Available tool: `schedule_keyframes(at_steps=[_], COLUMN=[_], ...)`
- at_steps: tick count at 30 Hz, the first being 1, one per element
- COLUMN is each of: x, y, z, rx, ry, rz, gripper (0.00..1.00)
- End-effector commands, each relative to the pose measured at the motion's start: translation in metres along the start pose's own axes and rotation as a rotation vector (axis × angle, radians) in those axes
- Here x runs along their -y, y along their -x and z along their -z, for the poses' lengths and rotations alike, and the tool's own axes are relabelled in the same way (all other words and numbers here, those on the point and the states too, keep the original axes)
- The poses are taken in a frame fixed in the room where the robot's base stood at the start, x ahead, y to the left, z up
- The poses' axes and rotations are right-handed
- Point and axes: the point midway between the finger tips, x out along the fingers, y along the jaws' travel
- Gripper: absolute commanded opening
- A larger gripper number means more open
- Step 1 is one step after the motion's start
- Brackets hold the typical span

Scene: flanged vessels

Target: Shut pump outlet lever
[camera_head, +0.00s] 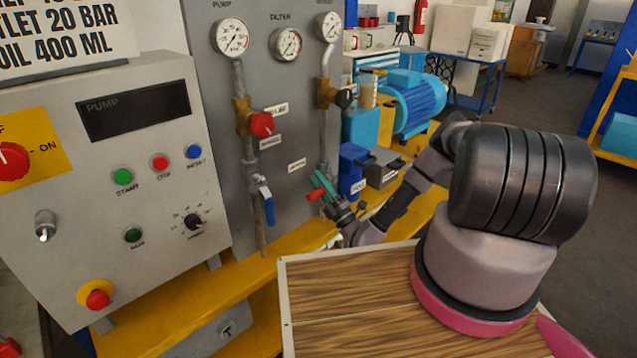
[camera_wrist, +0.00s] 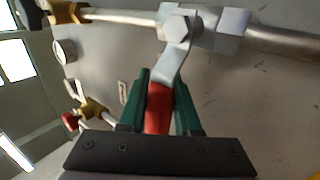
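A red-handled lever (camera_head: 317,194) sits on the valve of the right-hand vertical pipe, under a small label too blurred to read. In the wrist view its red grip (camera_wrist: 159,110) hangs from a bent silver arm bolted to the valve body (camera_wrist: 205,28). The lever stands out across the pipe. My gripper (camera_head: 325,186) has green fingers, one on each side of the red grip. The grip's end is partly hidden by the gripper.
A blue lever (camera_head: 267,203) hangs along the left pipe. Red (camera_head: 261,124) and black (camera_head: 344,98) knobs sit above. A control box (camera_head: 110,190) with buttons stands left, a blue block (camera_head: 352,168) right of the gripper. A wooden top (camera_head: 345,300) lies in front.

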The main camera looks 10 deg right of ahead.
Motion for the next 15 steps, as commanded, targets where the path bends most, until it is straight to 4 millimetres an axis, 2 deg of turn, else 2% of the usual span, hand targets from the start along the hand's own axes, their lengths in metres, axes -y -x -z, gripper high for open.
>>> schedule_keyframes(at_steps=[1, 2, 3, 11, 15], x=[-0.0005, -0.0005, -0.0005, -0.0002, 0.0001], y=[-0.0003, -0.0003, -0.0003, 0.0000, 0.0085], z=[0.0003, 0.0003, 0.0003, 0.0000, -0.0010], rx=[0.000, 0.000, 0.000, 0.000, 0.002], ry=[-0.002, -0.002, -0.001, 0.000, 0.001], rz=[-0.001, -0.001, -0.001, -0.001, 0.001], gripper=[0.47, 0.58, 0.62, 0.62, 0.62])
